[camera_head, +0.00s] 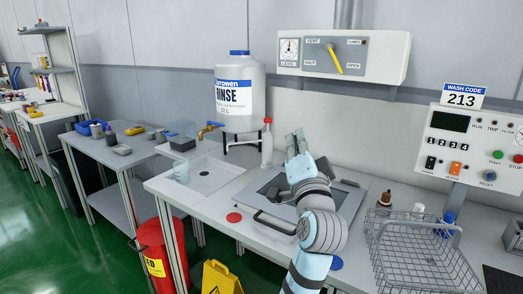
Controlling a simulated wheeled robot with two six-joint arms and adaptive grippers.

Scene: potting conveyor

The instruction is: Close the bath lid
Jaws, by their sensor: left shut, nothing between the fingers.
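The bath (262,184) is a square grey-framed unit set into the white worktop, right of the sink. A dark bar handle (273,224) runs along its front left side. My left arm and gripper cover much of its middle, so I cannot tell for certain how the lid lies. My left gripper (296,138) is above the far part of the bath, pointing up and away, with its fingers shut and empty. It appears apart from the handle. My right gripper is not in view.
A rinse container (239,92) stands behind the sink (205,175). A white bottle (267,146) with a red cap stands behind the bath. A wire basket (420,262) and control panel (475,145) are at the right. A red bin (160,250) and yellow sign (218,278) stand on the floor.

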